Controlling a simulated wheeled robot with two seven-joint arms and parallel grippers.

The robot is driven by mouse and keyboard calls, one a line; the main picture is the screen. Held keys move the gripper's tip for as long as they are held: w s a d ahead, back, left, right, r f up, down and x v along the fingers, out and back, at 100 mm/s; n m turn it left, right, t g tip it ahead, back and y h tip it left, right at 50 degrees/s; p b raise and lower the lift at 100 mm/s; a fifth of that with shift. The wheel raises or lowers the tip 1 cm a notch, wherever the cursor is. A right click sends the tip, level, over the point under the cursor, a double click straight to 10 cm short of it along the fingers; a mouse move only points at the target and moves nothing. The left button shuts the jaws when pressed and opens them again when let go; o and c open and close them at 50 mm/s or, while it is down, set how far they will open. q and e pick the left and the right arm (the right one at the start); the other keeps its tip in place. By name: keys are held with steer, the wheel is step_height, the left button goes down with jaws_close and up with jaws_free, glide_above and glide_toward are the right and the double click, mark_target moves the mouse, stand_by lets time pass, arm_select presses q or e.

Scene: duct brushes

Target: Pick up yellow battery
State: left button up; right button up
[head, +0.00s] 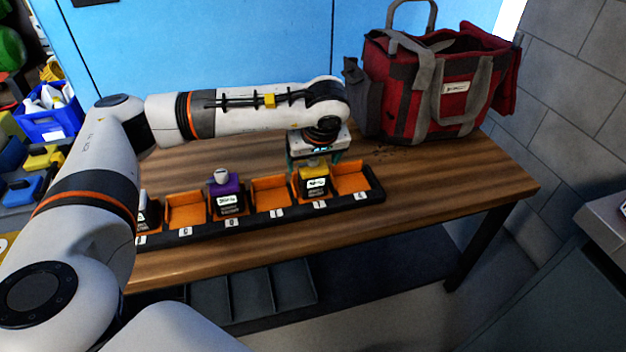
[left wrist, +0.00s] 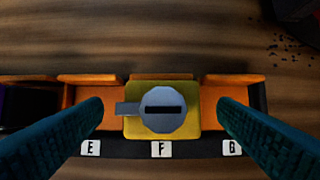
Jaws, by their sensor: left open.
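The yellow battery (head: 315,172) stands upright in a slot of the black rack (head: 376,193), second from the right end. The left wrist view shows the yellow battery (left wrist: 189,126) from above, with a grey knob (left wrist: 163,110) on top, behind label F. My left gripper (head: 317,163) points down right over it. In the left wrist view its open fingers (left wrist: 161,108) lie on either side of the battery, with gaps between, over the slots behind E and G. Whether the fingertips reach down beside the battery is hard to tell. My right gripper is not in view.
A purple battery (head: 225,187) and a partly hidden white-topped battery (head: 146,212) stand farther left in the rack. The orange slots beside the yellow battery are empty. A red and grey bag (head: 455,95) stands at the table's back right. The front of the wooden table (head: 430,205) is clear.

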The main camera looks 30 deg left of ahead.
arm_select(q)
steer(key=x, duration=0.3)
steer(key=shift+d, duration=0.1)
steer(key=shift+r, duration=0.15)
steer(key=c, duration=1.3)
